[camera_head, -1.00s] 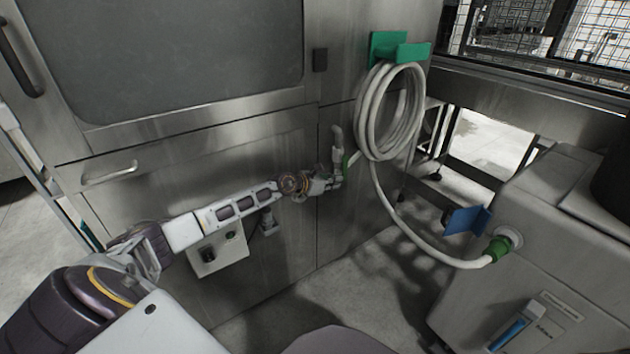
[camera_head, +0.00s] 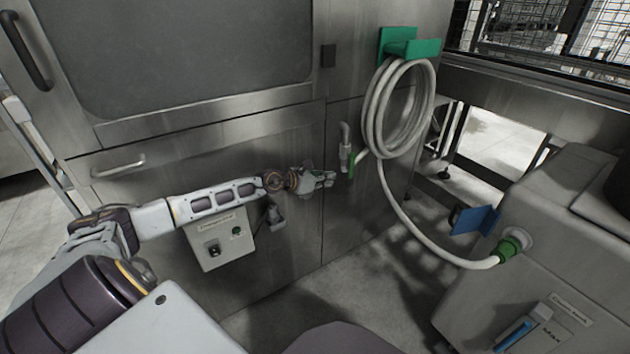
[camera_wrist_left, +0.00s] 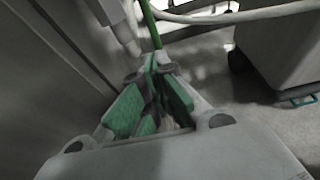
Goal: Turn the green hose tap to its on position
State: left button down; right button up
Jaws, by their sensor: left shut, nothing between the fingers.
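The hose tap (camera_head: 345,150) is a grey metal fitting on the steel cabinet front. Its green lever (camera_head: 351,166) hangs roughly straight down on the tap's right side. My left gripper (camera_head: 331,179) is shut and empty, just left of and below the tap, with a small gap showing in the head view. In the left wrist view, the gripper's green-padded fingers (camera_wrist_left: 152,72) come together at the tips. The green lever (camera_wrist_left: 150,24) shows just beyond them; whether they touch is unclear there. My right gripper is not in view.
A coiled white hose (camera_head: 400,110) hangs on a green bracket (camera_head: 410,47) and runs to a green connector (camera_head: 510,245) on a grey machine at right. A control box (camera_head: 218,242) sits below my left forearm. A blue plate (camera_head: 475,220) stands near the connector.

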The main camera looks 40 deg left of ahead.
pick_arm(q)
jog(key=shift+v, duration=2.45)
jog(key=shift+s+a, duration=0.1)
jog(key=shift+s, duration=0.1)
